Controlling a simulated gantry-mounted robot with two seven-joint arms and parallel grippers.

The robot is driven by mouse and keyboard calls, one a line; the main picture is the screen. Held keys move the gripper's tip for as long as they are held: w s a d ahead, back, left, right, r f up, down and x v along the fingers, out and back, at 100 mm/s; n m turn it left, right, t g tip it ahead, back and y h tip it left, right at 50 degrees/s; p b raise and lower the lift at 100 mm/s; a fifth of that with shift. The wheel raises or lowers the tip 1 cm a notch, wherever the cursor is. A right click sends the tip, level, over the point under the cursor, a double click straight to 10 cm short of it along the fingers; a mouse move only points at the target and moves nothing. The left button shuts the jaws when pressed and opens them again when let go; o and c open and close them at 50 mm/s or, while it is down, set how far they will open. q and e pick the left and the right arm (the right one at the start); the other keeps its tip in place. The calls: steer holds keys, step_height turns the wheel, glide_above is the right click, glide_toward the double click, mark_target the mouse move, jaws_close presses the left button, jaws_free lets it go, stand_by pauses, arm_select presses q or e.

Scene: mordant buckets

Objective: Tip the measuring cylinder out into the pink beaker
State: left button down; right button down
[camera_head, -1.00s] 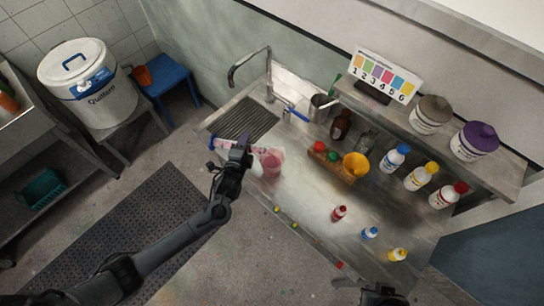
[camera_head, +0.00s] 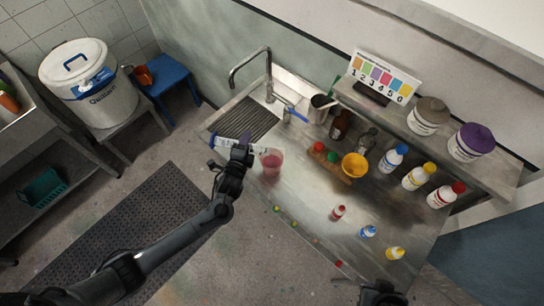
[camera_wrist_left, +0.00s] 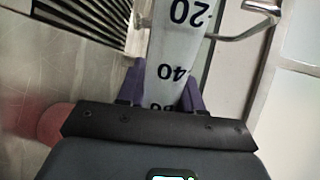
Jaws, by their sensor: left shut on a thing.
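My left gripper (camera_head: 240,154) is shut on the measuring cylinder (camera_head: 226,142) above the worktop. The cylinder lies almost level, its blue base to the left and its other end toward the pink beaker. It looks clear and pale, with no pink showing in it. In the left wrist view the graduated cylinder (camera_wrist_left: 180,40) sits between my purple finger pads (camera_wrist_left: 160,92). The pink beaker (camera_head: 271,164) stands upright on the worktop just right of the gripper and holds pink liquid. The wrist view shows part of the beaker (camera_wrist_left: 52,124). My right gripper (camera_head: 381,293) is at the bottom edge, its jaws unclear.
The sink drainer (camera_head: 247,120) and tap (camera_head: 250,60) lie behind the cylinder. Several bottles stand farther right. The worktop in front of the beaker is mostly clear.

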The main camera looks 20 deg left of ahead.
arm_select(q)
steer(key=f+n+b, duration=0.1)
steer(key=f+n+h+b, duration=0.1)
steer(key=f+n+b, duration=0.3)
steer(key=shift+s+a+h, duration=0.15)
steer(key=shift+a+h, duration=0.15)
steer(key=shift+a, duration=0.1)
steer(key=shift+d+r+n+t, duration=0.15)
steer(key=shift+r+n+t, duration=0.15)
steer(key=shift+r+n, duration=0.1)
step_height(320, 180, up, 3)
steer(key=n+t+h, duration=0.1)
steer(key=n, duration=0.4)
steer(key=n+t+p, duration=0.1)
steer(key=n, duration=0.4)
steer(key=shift+f+h+p, duration=0.2)
steer(key=shift+h+p, duration=0.1)
steer(key=shift+h, duration=0.1)
